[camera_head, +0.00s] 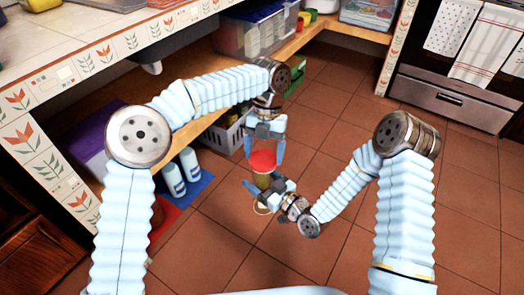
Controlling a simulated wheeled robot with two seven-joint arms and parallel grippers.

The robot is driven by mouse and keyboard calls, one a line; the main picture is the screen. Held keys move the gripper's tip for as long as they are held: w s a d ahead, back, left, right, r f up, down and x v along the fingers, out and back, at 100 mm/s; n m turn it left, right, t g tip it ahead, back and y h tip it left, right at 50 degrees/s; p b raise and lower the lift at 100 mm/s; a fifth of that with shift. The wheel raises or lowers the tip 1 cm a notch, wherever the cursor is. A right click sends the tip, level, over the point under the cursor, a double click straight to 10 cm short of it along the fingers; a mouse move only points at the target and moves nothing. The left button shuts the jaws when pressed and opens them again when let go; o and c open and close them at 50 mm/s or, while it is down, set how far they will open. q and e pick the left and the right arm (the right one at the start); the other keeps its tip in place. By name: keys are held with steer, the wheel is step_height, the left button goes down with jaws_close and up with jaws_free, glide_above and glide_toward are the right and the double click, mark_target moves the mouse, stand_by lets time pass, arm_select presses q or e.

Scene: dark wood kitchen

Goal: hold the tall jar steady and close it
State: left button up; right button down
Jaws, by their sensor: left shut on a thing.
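A red lid (262,160) shows near the middle of the head view, above the greenish body of the tall jar (262,180). My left gripper (264,155) points down from above, with one finger on each side of the red lid, and is shut on it. My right gripper (264,188) comes in from the lower right at the jar's body, with its fingers near the jar's sides. I cannot tell whether they touch it. Whether the lid is seated on the jar is too small to tell. The lower jar is partly hidden by the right gripper.
An oven (455,100) stands at the back right.

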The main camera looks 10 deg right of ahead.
arm_select(q)
steer(key=m, duration=0.2)
steer(key=shift+d+m+y, duration=0.15)
steer(key=shift+m+y, duration=0.25)
steer(key=m, duration=0.3)
steer(key=shift+s+d+f+m+t+y, duration=0.15)
steer(key=shift+s+f+m+t+y, duration=0.15)
steer(key=shift+s+m+t+y, duration=0.1)
steer(key=shift+m, duration=0.3)
steer(key=shift+w+r+m+t, duration=0.2)
steer(key=shift+r+m+t, duration=0.1)
steer(key=shift+m, duration=0.1)
steer(key=o, duration=0.9)
steer(key=shift+r, duration=0.1)
